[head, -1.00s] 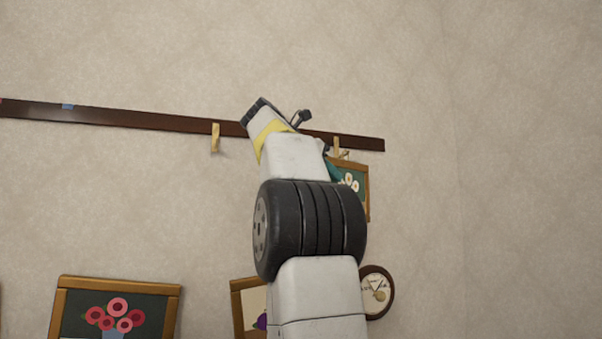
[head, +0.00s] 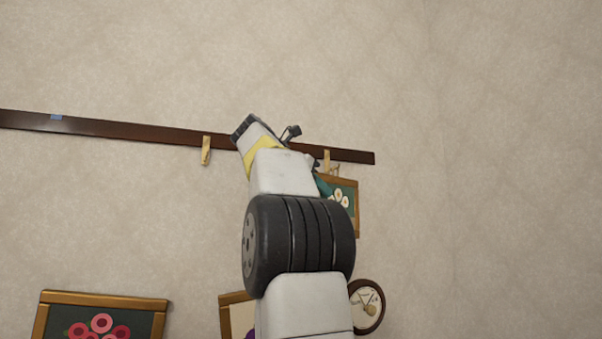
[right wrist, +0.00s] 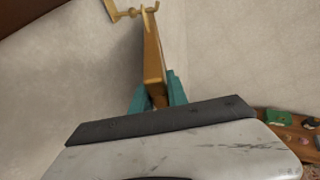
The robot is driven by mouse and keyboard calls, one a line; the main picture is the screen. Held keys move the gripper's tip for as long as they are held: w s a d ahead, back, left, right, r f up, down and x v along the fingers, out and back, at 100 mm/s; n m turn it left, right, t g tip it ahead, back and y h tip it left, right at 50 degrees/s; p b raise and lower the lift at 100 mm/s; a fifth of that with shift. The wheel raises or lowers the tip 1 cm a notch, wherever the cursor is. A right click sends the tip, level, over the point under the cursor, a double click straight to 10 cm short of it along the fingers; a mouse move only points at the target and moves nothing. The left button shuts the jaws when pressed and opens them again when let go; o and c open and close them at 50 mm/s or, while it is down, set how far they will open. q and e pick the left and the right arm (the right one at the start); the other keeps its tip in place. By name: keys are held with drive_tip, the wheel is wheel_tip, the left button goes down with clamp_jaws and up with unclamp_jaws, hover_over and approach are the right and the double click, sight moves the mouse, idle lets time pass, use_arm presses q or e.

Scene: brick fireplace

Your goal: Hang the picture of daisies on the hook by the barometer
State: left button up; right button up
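The picture of daisies (head: 345,200) has a wooden frame and white flowers on dark green. My right gripper (right wrist: 157,98), with teal fingers, is shut on its frame, which shows edge-on in the right wrist view (right wrist: 152,58). The picture hangs upright in the air just below a gold hook (head: 327,159) near the rail's right end. That hook also shows in the right wrist view (right wrist: 115,12), close to the picture's top. I cannot tell whether they touch. The round barometer (head: 368,305) is on the wall below, partly behind my arm. My left gripper is out of view.
A dark rail (head: 110,129) runs along the wall with a second, empty hook (head: 206,150) to the left. A picture of pink flowers (head: 100,300) and a partly hidden frame (head: 232,312) are lower down. The wall right of the rail is clear.

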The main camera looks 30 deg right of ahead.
drive_tip(key=o, duration=0.4)
drive_tip(key=shift+o, duration=0.2)
drive_tip(key=v, duration=0.7)
drive_tip(key=shift+a+r, duration=0.15)
drive_tip(key=shift+a, duration=0.25)
drive_tip(key=shift+s, duration=0.1)
